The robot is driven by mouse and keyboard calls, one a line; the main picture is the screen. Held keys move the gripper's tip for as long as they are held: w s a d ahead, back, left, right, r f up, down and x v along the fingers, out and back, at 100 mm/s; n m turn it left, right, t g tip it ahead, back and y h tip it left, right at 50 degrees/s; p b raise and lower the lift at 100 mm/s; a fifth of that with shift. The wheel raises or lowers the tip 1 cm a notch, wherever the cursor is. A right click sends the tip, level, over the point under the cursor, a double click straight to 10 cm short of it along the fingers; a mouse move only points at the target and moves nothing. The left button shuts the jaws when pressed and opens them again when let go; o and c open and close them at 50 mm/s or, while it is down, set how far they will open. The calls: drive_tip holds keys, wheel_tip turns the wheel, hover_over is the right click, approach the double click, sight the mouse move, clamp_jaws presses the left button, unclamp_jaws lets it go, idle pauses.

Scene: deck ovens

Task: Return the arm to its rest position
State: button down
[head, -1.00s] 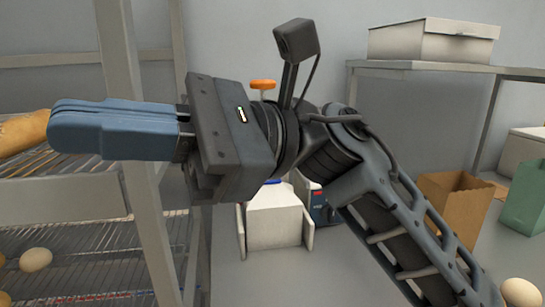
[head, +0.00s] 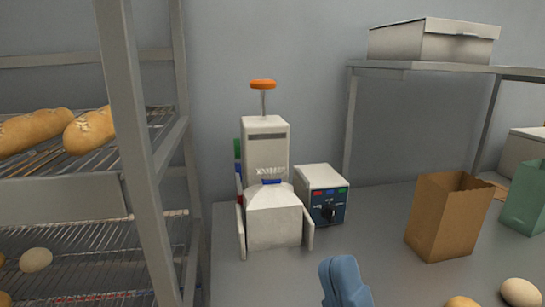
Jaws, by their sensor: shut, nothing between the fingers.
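My gripper (head: 345,284) shows only as blue fingertips at the bottom edge of the head view, right of centre. The fingers are together and hold nothing. The rest of my gripper and arm is out of the picture. The fingertips appear in front of the grey worktop (head: 385,230), below the small control box.
A white machine with an orange knob (head: 268,215) and a control box (head: 321,196) stand on the worktop. A brown bag (head: 447,217), green bag (head: 525,195) and rolls (head: 520,292) are at right. A rack (head: 140,150) with loaves (head: 90,130) stands left.

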drive_tip(key=s+d+f+m+g+h, duration=0.2)
drive_tip(key=s+d+f+m+h, duration=0.25)
drive_tip(key=f+m+h, duration=0.2)
drive_tip(key=s+d+f+m+g+h, duration=0.2)
drive_tip(key=s+d+f+m+h, duration=0.2)
drive_tip(key=s+f+m+h, duration=0.25)
drive_tip(key=s+d+f+m+g, duration=0.2)
drive_tip(key=s+d+f+g, duration=0.1)
drive_tip(key=s, duration=0.3)
drive_tip(key=s+d+f+m+g, duration=0.3)
drive_tip(key=s+d+f, duration=0.1)
drive_tip(key=s+f, duration=0.1)
drive_tip(key=shift+s+f+g, duration=0.2)
drive_tip(key=shift+s+g, duration=0.2)
drive_tip(key=shift+s, duration=0.35)
drive_tip(key=shift+d, duration=0.1)
